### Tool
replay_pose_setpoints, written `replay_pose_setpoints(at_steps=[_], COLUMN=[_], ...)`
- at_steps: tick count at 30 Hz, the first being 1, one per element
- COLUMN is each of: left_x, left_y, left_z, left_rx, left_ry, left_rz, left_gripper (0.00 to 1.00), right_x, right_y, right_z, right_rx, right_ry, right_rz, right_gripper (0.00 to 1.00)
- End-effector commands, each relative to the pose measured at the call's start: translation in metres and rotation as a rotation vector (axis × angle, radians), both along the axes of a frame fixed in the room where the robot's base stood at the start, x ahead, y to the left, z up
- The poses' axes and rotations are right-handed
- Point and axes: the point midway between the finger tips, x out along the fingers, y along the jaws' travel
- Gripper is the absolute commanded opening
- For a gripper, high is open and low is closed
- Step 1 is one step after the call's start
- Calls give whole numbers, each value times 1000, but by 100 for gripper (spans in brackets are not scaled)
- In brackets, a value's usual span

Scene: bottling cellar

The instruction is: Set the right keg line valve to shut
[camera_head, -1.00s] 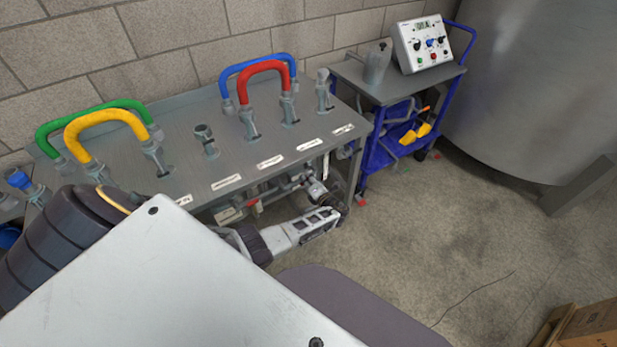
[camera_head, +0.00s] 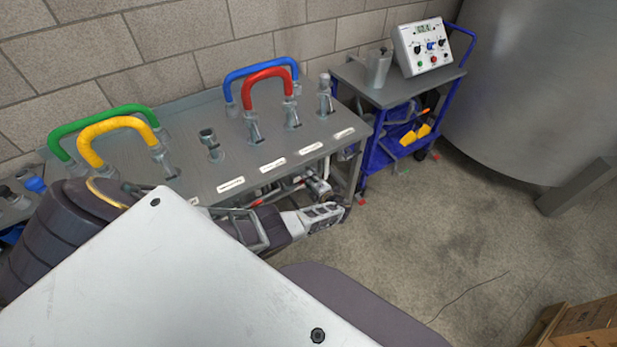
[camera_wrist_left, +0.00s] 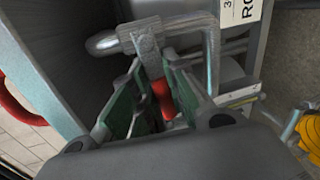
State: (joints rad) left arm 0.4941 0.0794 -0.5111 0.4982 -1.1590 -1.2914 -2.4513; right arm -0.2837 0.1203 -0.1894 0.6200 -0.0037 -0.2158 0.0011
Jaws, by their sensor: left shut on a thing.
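In the left wrist view, my left gripper (camera_wrist_left: 155,100) has its green-padded fingers shut on the red lever (camera_wrist_left: 163,97) of a keg line valve. The valve's grey metal body and pipe (camera_wrist_left: 145,40) sit just beyond the fingertips. In the head view, my left gripper (camera_head: 325,192) is low at the front right of the grey bench (camera_head: 190,185), beside the pipework under its front edge. My arm and the bench edge partly hide the valve there, so the lever's exact angle is unclear. My right gripper is out of view.
Red (camera_head: 268,74), blue (camera_head: 262,64), yellow (camera_head: 110,125) and green (camera_head: 95,120) hoses arch over the bench top. A blue cart (camera_head: 375,155) with a control box (camera_head: 423,47) stands to the right. Open floor lies in front.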

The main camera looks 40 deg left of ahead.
Motion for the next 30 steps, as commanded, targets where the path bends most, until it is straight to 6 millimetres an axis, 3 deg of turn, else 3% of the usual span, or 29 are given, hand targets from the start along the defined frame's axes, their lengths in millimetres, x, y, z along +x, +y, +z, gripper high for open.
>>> replay_pose_setpoints(at_steps=[11,25,26,30], left_x=[2,2,2,1], left_y=[0,0,0,0], left_z=[6,6,6,5], left_rx=[36,40,40,39], left_ry=[82,90,90,91], left_rz=[-1,-2,-2,-2], left_gripper=[0,0,19,36], right_x=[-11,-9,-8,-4], right_y=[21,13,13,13], right_z=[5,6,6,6], right_rx=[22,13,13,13], right_ry=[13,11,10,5], right_rz=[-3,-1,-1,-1], right_gripper=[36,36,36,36])
